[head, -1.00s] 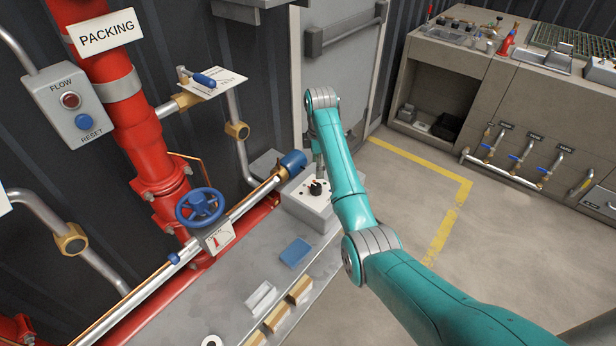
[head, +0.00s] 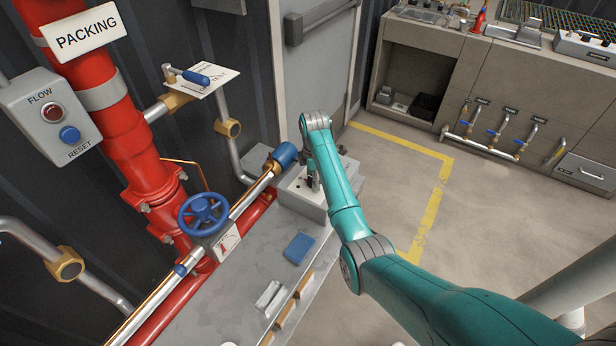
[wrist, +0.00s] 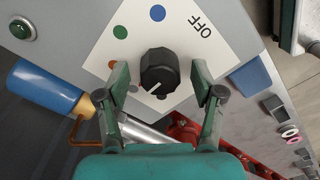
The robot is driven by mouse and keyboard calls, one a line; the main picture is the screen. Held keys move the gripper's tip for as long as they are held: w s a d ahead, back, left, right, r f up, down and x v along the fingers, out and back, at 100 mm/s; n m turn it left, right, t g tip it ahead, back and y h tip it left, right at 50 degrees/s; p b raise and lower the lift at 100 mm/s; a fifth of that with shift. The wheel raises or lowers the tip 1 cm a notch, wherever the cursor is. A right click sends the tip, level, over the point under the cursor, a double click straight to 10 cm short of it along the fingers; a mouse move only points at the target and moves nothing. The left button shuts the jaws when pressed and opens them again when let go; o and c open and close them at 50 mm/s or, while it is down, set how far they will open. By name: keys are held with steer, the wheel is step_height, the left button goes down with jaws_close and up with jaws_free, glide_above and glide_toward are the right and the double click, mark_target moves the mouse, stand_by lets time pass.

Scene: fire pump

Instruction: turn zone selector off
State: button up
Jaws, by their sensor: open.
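The zone selector is a black ribbed knob (wrist: 160,70) on a white plate (wrist: 190,52) with coloured dots and the word OFF at its upper right in the wrist view. The white mark on the knob points to the lower left, away from OFF. My gripper (wrist: 160,75) is open, with one finger on each side of the knob. A small gap shows on both sides. In the head view my gripper (head: 312,182) is down at the grey selector box (head: 305,208) and partly hides the knob.
A blue-ended pipe (head: 284,156) runs close beside the box, with a blue handwheel (head: 203,213) and red riser (head: 140,150) to the left. A green lamp (wrist: 21,28) is near the plate. A blue block (head: 299,248) lies on the grey bench. Open floor is at right.

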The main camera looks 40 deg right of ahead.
steer(key=c, duration=1.1)
steer(key=shift+c, duration=0.2)
